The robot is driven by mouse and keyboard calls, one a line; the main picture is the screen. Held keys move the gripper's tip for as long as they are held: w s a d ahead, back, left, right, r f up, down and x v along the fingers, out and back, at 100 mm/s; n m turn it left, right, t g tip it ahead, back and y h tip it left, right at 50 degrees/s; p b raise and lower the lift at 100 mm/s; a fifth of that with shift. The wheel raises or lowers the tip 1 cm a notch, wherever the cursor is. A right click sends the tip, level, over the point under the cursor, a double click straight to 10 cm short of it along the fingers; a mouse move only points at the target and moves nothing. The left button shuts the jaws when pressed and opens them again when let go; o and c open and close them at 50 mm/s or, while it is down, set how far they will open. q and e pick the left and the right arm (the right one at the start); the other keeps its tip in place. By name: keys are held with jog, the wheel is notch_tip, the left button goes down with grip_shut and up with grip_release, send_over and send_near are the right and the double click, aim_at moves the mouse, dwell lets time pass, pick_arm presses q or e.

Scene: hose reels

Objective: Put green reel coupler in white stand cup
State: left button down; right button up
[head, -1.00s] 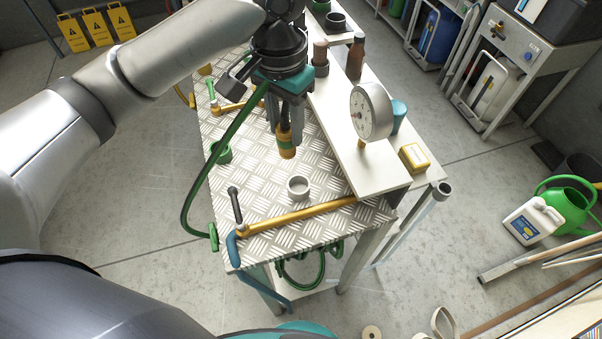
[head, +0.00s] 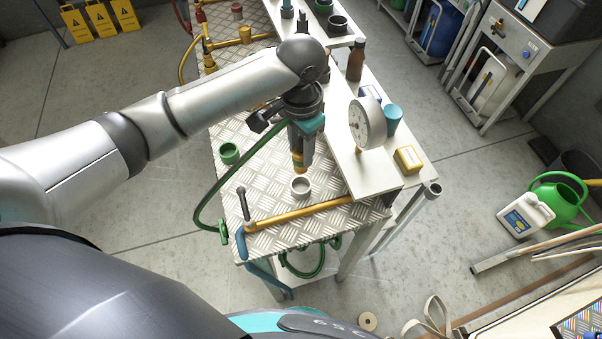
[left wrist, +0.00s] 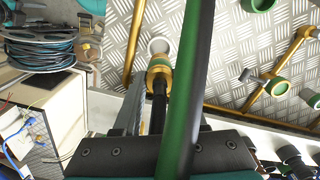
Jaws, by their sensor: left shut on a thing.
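My left gripper (head: 300,148) is shut on the green reel coupler (head: 299,165), a brass-orange fitting pointing down. The coupler is just above and behind the white stand cup (head: 301,187), which stands on the diamond-plate bench top. In the left wrist view the coupler (left wrist: 159,70) shows close to the white cup (left wrist: 158,46), partly overlapping its opening. I cannot tell whether they touch. The green hose (head: 207,190) loops down left of the bench; in the left wrist view it (left wrist: 190,90) crosses close before the camera. My right gripper is not in view.
A green cup (head: 229,153) stands left on the plate. A brass pipe (head: 300,214) with a dark handle (head: 243,203) runs along the front edge. A round gauge (head: 366,124), a teal cup (head: 393,119) and a yellow box (head: 407,159) stand at the right.

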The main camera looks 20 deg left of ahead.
pick_arm(q)
notch_tip(320, 180, down, 10)
jog(key=shift+r+b, duration=0.2)
jog(key=shift+b, duration=0.25)
jog(key=shift+c, duration=2.3)
grip_release()
jog(key=shift+f, duration=0.1)
notch_tip(320, 180, up, 12)
jog(key=shift+r+p, duration=0.15)
jog(key=shift+p, duration=0.5)
